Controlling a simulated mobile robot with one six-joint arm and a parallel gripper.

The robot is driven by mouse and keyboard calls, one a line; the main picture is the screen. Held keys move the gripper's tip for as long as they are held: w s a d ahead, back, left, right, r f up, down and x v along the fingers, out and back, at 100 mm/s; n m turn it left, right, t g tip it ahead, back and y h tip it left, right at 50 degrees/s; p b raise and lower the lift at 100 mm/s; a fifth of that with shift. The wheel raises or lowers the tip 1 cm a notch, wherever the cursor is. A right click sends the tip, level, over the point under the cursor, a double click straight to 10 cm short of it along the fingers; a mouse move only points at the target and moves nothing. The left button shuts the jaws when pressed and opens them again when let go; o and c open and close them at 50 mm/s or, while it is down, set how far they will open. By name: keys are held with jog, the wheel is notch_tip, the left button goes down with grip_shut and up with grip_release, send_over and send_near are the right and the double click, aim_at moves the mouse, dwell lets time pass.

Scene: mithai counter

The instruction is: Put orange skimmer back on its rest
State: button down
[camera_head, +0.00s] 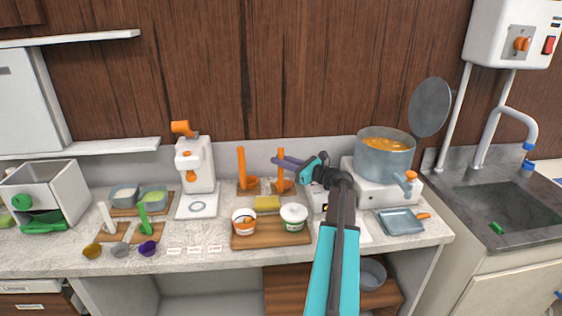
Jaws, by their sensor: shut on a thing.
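An orange upright handle (281,153), which looks like the orange skimmer, stands near the back of the counter. The fingers hide part of the handle. Below them, an orange lower part (282,185) shows at a small wooden rest (291,190). I cannot tell whether it touches the rest. A similar orange upright piece (241,162) stands on another small wooden block to the left.
A wooden board (270,238) with two tubs and a yellow block lies in front. A pot (385,160) of orange food stands on a burner at right, beside a blue tray (400,222). A white press (195,165) stands left. The sink (510,210) is far right.

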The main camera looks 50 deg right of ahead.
jog(key=c, duration=1.7)
grip_release()
jog(key=shift+o, duration=0.2)
jog(key=s+d+b, duration=0.2)
jog(key=s, duration=1)
jog(key=shift+w, duration=0.1)
